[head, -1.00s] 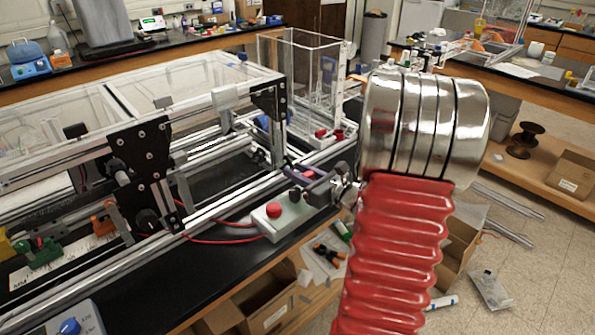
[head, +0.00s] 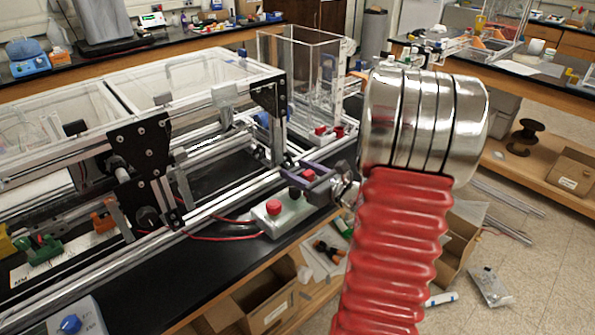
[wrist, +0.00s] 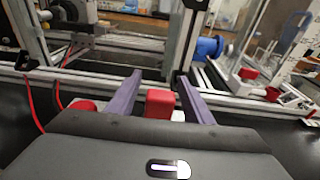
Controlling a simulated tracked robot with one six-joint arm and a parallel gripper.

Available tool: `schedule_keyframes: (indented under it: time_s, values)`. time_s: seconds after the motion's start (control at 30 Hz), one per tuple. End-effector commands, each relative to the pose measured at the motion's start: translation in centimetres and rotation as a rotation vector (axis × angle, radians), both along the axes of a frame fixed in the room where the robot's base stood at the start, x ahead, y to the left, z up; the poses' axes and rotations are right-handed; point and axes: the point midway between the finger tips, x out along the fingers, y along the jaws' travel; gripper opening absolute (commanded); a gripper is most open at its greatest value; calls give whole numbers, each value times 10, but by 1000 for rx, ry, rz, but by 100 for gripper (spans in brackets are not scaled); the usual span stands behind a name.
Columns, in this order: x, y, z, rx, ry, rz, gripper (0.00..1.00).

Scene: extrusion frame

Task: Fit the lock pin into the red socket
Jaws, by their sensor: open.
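My gripper (head: 306,176) is open at the edge of the black bench, with two purple fingers. In the wrist view the fingers (wrist: 158,98) stand on either side of a red block (wrist: 160,104), with a gap showing on each side. The same red block (head: 309,174) shows between the fingers in the head view. It may be the head of the lock pin; its lower part is hidden. Two red pieces (head: 320,130) sit on a pale base behind the gripper. They show at the right in the wrist view (wrist: 248,73); I cannot tell which is the socket.
A pale control box (head: 290,218) with a red button (head: 273,207) and a cable is left of my gripper. The aluminium extrusion frame (head: 225,205) runs along the bench. A clear tank (head: 298,75) stands behind. The floor lies to the right.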

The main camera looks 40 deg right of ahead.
Motion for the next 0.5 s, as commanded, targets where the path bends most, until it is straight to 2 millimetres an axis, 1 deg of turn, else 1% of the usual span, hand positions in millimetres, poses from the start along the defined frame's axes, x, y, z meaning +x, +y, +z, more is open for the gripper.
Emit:
schedule_keyframes:
  time_s: [0.17,0.5]
  values:
    - [-13,-2,2,0,0,-3,46]
    - [-59,-3,9,0,-1,-4,46]
